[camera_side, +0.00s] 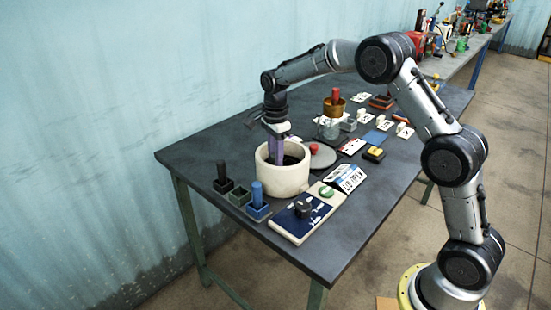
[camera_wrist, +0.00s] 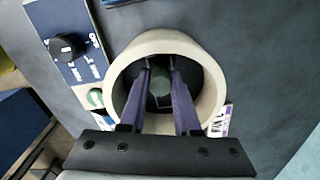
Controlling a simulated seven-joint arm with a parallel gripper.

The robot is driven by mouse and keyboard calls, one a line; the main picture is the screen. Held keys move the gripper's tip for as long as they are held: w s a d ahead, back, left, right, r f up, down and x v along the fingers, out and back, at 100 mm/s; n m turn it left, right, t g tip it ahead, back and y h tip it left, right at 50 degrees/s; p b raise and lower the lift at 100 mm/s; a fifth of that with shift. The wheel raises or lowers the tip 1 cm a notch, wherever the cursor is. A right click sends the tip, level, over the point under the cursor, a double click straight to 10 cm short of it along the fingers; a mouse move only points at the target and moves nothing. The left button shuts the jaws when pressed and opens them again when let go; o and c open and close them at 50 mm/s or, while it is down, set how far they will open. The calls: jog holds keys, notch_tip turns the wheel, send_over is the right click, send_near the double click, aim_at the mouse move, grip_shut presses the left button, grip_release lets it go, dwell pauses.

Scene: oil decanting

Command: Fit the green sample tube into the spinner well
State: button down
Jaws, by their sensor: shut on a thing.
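The spinner is a cream round bowl (camera_side: 283,180) on the dark table. My gripper (camera_side: 277,157) reaches down into it from above with its purple fingers. In the wrist view the bowl's rim (camera_wrist: 117,88) surrounds the fingers. My gripper (camera_wrist: 160,68) is shut on the green sample tube (camera_wrist: 160,86), whose dull green round end shows between the fingers, inside the bowl's opening. The tube is hidden by the bowl wall in the side view. The well is hidden or too dark to make out, so I cannot tell whether the tube is seated in it.
A green holder (camera_side: 239,196) stands empty between a black tube (camera_side: 222,172) and a blue tube (camera_side: 257,192) in their holders. A control panel (camera_side: 291,225) with a black knob lies in front. A "LID OPEN" sign (camera_side: 346,178) and grey lid (camera_side: 322,158) stand right of the bowl.

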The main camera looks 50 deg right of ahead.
jog(key=shift+f, duration=0.3)
jog(key=c, duration=0.6)
grip_release()
notch_tip(320, 180, up, 12)
jog(key=shift+r, duration=0.2)
jog(key=s+a+r+n+t, duration=0.2)
jog(key=s+r+n, duration=0.3)
jog(key=s, duration=0.4)
jog(key=s+a+r+n+t, duration=0.1)
jog(key=s+a+r+n, duration=0.15)
jog(key=s+n, duration=0.5)
jog(key=shift+s+a+f+n+t, duration=0.35)
jog(key=shift+s+f+n, duration=0.85)
jog(key=shift+s, duration=1.75)
jog(key=shift+s+a+f+n+t, duration=0.1)
jog(key=shift+s+f+n+t, duration=0.55)
jog(key=shift+s+n, duration=1.65)
jog(key=shift+s+a+f+n+t, duration=0.3)
jog(key=shift+s+f+n, duration=0.65)
jog(key=shift+s, duration=2.6)
